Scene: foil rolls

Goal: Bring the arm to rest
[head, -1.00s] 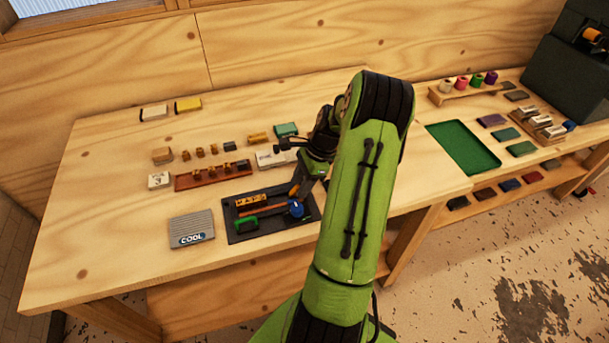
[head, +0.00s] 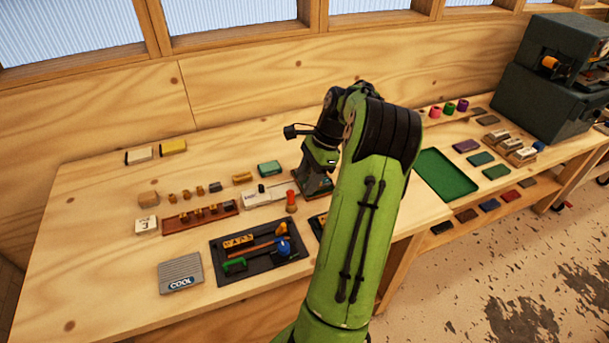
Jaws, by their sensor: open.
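My green arm rises from the bottom of the head view and bends at a black elbow. My gripper (head: 314,186) points down over the right part of the wooden bench (head: 110,250), behind and right of the black tray (head: 222,272). It is open, and no object shows in it. Its fingertips are small and partly hard to make out. The black tray holds a tan lettered block (head: 239,241), a green-handled piece (head: 234,265) and a blue-topped piece (head: 283,246).
A red-orange peg-like piece (head: 291,201) stands close to my gripper. A grey COOL block (head: 180,274), a brown rack (head: 200,217) and a teal block (head: 269,168) are on the bench. A green tray (head: 446,175) and a dark machine (head: 553,85) are at right.

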